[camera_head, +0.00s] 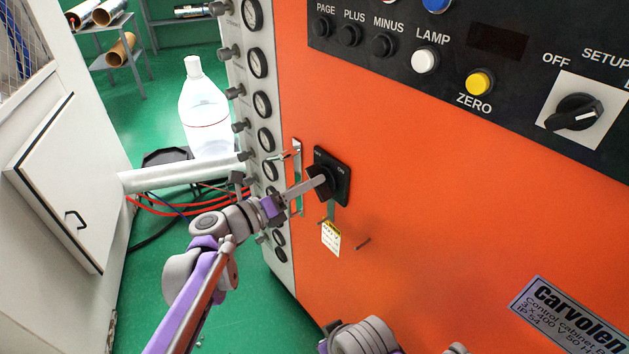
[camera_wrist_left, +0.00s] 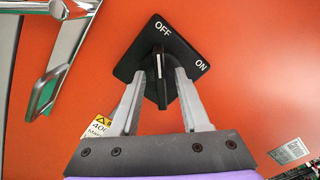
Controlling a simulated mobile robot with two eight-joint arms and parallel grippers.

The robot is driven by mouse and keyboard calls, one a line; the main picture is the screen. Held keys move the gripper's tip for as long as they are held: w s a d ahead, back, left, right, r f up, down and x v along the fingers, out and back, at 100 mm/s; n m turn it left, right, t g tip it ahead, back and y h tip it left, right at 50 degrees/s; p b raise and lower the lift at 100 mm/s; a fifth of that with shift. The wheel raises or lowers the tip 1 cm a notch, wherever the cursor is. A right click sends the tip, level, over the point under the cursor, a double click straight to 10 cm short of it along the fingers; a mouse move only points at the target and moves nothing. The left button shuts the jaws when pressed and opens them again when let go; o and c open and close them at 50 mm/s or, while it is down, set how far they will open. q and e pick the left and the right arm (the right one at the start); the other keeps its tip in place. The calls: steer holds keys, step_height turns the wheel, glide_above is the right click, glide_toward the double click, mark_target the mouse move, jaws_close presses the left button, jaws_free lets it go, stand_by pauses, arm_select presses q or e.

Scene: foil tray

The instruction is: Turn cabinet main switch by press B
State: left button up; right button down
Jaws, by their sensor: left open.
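The cabinet main switch is a black plate (camera_head: 341,170) with a black knob on the orange cabinet front. In the left wrist view the switch plate (camera_wrist_left: 187,50) carries the words OFF and ON, and the white mark on its knob (camera_wrist_left: 159,68) points toward OFF. My left gripper (camera_head: 319,182) reaches the knob from the left in the head view. In the left wrist view its two fingers (camera_wrist_left: 157,79) are open, one on each side of the knob. I cannot tell whether they touch it. My right gripper does not show.
A metal door handle (camera_head: 297,175) stands just left of the switch. A yellow and white tag (camera_head: 331,238) hangs below it. Gauges (camera_head: 265,138) line the cabinet's left edge. A control panel (camera_head: 400,20) with buttons and a SETUP dial (camera_head: 573,110) is above right. Red cables (camera_head: 165,205) lie behind my arm.

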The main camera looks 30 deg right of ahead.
arm_select(q)
steer(key=s+a, duration=0.1)
steer(key=a, duration=0.7)
steer(key=shift+s+a, duration=0.25)
steer(key=shift+a, duration=0.1)
